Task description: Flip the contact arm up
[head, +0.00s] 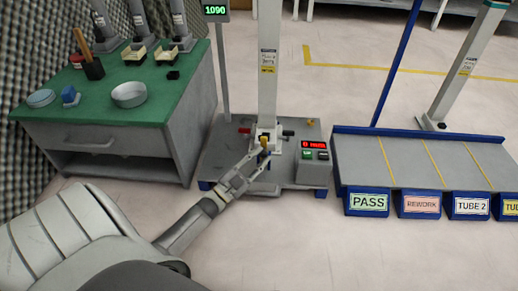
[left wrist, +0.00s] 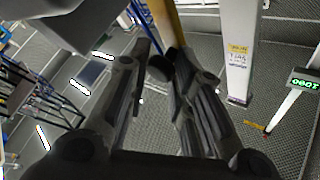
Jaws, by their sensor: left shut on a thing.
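The contact arm (head: 264,142) shows as a small yellow piece at the foot of the white column on the grey test stand. My left gripper (head: 261,158) reaches in from the lower left and is shut on it. In the left wrist view the yellow bar (left wrist: 166,24) runs up from a dark end between the fingers of my left gripper (left wrist: 161,58). The fingers hide part of the contact arm, so its exact tilt is hard to tell. My right gripper is not in view.
The test stand (head: 222,160) carries a control box (head: 314,168) with a red display, right of my gripper. A green-topped bench (head: 100,106) stands at the left. A grey sloped table (head: 400,160) with labelled blue bins stands at the right. The front floor is clear.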

